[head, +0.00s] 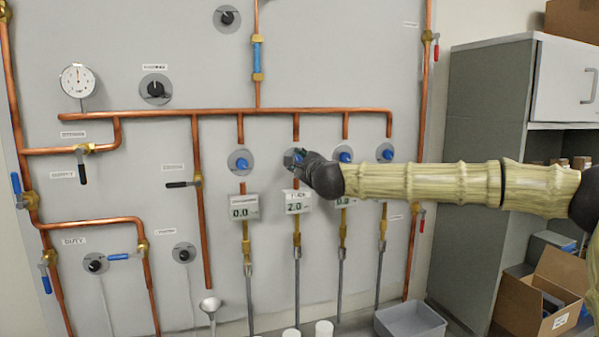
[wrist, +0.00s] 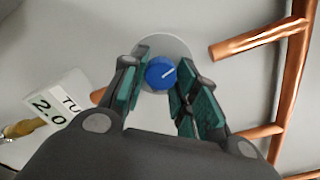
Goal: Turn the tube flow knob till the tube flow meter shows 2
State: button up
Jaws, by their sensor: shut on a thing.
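The tube flow knob is a small blue dial on a grey round plate, second in the row on the wall panel in the head view.
A blue knob (head: 240,161) on the left has a meter (head: 243,207) reading 0.0. Blue knobs to the right (head: 345,155) and far right (head: 386,152) stand near my arm. Copper pipes (head: 160,113) cross the panel. A grey cabinet (head: 475,150) stands at the right.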

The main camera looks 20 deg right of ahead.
jog(key=shift+m, duration=0.3)
jog(key=o, duration=1)
jog(key=shift+s, duration=0.1)
jog(key=s, duration=1.1)
jog(key=shift+s+d, duration=0.25)
jog(key=shift+s, duration=0.15)
